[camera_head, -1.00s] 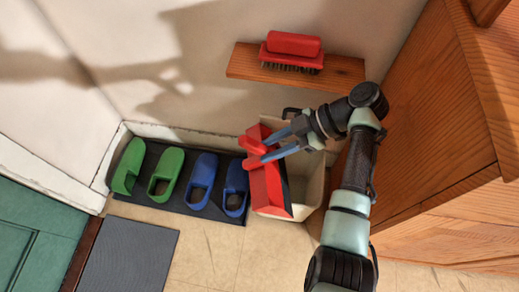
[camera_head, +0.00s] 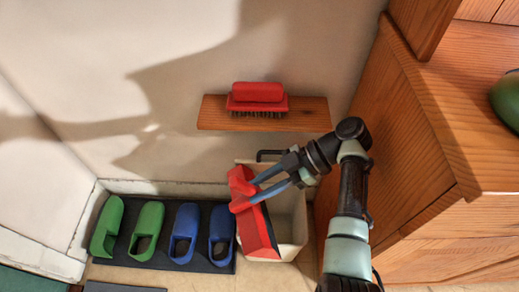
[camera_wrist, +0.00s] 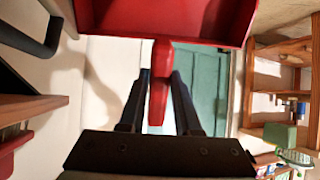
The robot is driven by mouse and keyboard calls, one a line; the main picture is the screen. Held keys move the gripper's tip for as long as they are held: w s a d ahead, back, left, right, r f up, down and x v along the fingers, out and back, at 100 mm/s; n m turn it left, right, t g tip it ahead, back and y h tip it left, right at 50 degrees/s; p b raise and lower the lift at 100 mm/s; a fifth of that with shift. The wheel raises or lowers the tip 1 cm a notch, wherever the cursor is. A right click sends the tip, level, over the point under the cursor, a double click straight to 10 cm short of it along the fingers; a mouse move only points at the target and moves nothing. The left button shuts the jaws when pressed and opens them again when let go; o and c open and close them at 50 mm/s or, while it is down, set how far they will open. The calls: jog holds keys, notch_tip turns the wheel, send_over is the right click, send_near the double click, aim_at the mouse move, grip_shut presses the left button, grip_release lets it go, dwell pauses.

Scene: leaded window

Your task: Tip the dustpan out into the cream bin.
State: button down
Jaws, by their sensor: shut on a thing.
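The red dustpan (camera_head: 256,225) with a dark edge is held tilted on its side over the left part of the cream bin (camera_head: 291,237). My gripper (camera_head: 250,191) is shut on the dustpan's red handle. In the wrist view, the handle (camera_wrist: 159,88) sits between the two dark fingers and the red pan (camera_wrist: 170,18) spans the top. The bin stands on the floor beside the wooden cabinet, and its right part shows beyond the pan. I cannot see whether anything is still in the pan or what lies in the bin.
A red brush (camera_head: 257,97) rests on a wooden wall shelf (camera_head: 215,114) above the bin. Green and blue shoes (camera_head: 183,233) stand on a dark mat (camera_head: 172,256) left of the bin. A wooden cabinet (camera_head: 400,150) closes off the right side.

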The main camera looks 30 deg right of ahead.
jog(key=shift+r, duration=0.8)
jog(key=shift+f+b, duration=1.2)
jog(key=shift+f, duration=0.4)
jog(key=shift+r, duration=0.15)
jog(key=shift+r, duration=0.1)
